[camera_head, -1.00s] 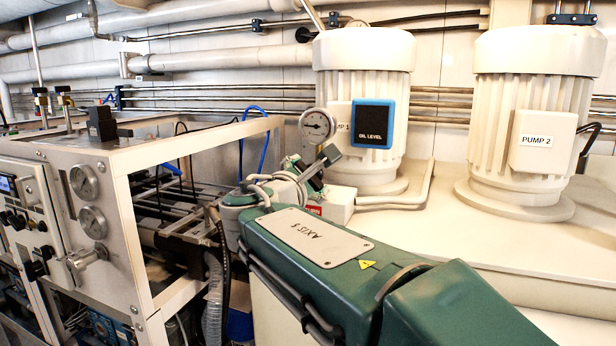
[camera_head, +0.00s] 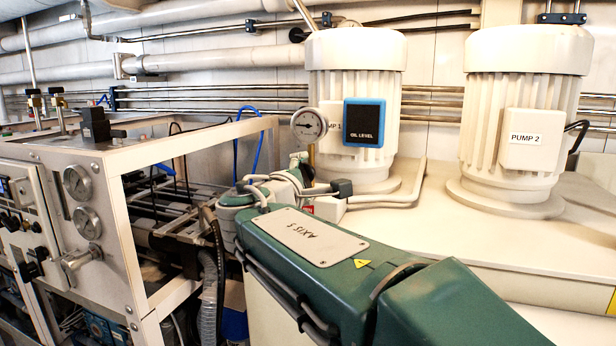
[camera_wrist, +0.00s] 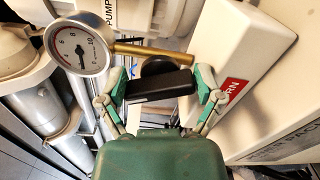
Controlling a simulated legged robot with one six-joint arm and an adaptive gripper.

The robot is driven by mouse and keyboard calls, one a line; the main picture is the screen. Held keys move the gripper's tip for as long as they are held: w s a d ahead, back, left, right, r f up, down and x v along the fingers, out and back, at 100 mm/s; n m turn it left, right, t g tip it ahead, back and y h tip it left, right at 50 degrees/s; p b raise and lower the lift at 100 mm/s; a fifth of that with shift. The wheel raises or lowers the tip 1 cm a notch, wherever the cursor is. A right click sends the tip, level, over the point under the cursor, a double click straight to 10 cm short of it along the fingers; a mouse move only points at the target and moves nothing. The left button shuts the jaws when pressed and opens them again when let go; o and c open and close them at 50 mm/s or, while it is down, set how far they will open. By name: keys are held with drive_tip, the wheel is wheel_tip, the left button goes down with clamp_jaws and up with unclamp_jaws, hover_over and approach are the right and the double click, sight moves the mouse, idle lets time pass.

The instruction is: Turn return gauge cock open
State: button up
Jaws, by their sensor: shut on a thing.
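The return gauge (camera_wrist: 80,46) is a round white dial with a metal rim, on a brass stem (camera_wrist: 150,50) in the wrist view. The gauge also shows in the head view (camera_head: 308,125), in front of pump 1. Just below the stem is the cock's black bar handle (camera_wrist: 158,86), lying nearly crosswise in the wrist view. My gripper (camera_wrist: 160,87) is shut on this handle, with a green-padded finger at each end. In the head view my gripper (camera_head: 320,175) is below the gauge, and the cock itself is mostly hidden there.
A red label ending in "RN" (camera_wrist: 234,91) is on a white block right of my gripper. Pump 1 (camera_head: 352,80) and pump 2 (camera_head: 525,90) stand behind. A white-framed unit with gauges (camera_head: 90,215) stands at the left. Pipes (camera_head: 200,62) run along the wall.

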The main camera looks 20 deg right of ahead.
drive_tip(key=shift+o, duration=0.3)
drive_tip(key=shift+w+a, duration=0.3)
